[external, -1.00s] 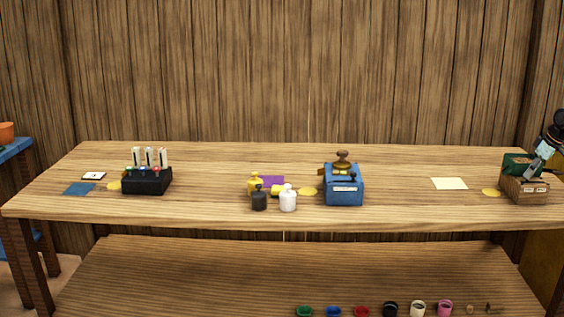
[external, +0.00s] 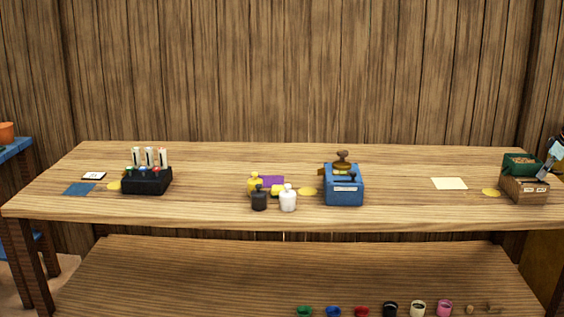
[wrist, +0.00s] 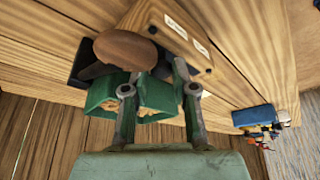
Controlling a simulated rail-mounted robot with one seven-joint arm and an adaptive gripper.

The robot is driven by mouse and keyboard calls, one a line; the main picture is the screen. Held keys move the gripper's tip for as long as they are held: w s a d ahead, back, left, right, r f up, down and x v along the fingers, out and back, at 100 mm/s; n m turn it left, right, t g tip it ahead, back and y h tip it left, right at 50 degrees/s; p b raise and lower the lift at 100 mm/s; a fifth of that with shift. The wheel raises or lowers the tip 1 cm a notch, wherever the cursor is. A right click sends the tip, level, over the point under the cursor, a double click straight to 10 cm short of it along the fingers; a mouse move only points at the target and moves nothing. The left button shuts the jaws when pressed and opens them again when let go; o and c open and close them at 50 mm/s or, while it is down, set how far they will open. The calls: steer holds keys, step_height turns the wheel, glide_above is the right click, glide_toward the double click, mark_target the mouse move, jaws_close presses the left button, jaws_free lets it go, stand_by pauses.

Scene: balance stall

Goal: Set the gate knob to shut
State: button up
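A wooden box (external: 525,190) with pale labels and a green, open-topped hopper (external: 520,160) stands at the right end of the bench. In the wrist view the box (wrist: 225,60) and the hopper (wrist: 100,92), with brown grainy contents, are close up. A rounded brown knob-like part (wrist: 125,50) sits beside the box, just beyond the left finger; I cannot tell for sure that it is the gate knob, or its setting. My gripper (wrist: 158,72) has its fingers apart over the hopper, with nothing clearly held. In the external view my gripper (external: 547,168) is at the box's right side.
A yellow disc (external: 491,192) and a cream card (external: 449,183) lie left of the box. A blue box (external: 344,190) with a brown knob, small bottles (external: 288,200) and a black rack (external: 147,182) stand farther left. Bench between card and blue box is clear.

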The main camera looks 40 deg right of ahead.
steer(key=shift+o, duration=0.9)
steer(key=shift+s+d, duration=0.15)
steer(key=shift+d, duration=0.05)
steer(key=shift+a+r, duration=0.1)
steer(key=shift+r, duration=0.05)
steer(key=shift+r, duration=0.25)
steer(key=v, duration=1.1)
steer(key=shift+s, duration=0.2)
